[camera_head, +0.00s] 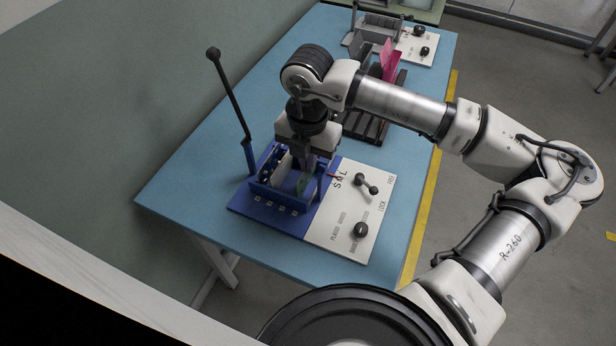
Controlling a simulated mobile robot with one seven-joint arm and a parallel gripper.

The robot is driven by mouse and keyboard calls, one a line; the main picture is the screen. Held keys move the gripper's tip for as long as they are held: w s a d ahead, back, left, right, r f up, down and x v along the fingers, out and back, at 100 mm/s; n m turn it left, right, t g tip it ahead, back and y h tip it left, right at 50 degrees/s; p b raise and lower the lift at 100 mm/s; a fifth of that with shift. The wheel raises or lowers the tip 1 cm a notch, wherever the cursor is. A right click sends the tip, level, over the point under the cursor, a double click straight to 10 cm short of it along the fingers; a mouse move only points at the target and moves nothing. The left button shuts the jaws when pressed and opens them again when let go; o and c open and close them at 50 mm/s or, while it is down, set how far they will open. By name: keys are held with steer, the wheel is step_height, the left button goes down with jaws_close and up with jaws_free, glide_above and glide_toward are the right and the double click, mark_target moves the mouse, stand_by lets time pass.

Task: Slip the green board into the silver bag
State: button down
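My gripper (316,164) points down over this fixture, right at the green board. Its fingertips are small and partly merge with the fixture, so I cannot tell whether they are closed on the board. I cannot pick out the silver bag for certain. Grey shapes show around the far fixture (382,22), and pink bags (389,62) stand upright in a dark rack behind my arm.
A blue post with a long black lever (231,95) rises left of the fixture. A white panel (340,228) with black knobs lies to its right. The dark rack (362,127) is partly hidden by my arm. The blue table (190,172) is clear at the left.

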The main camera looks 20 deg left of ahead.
steer(key=shift+r+p, duration=0.9)
steer(key=shift+r, duration=1.85)
steer(key=shift+f, duration=0.1)
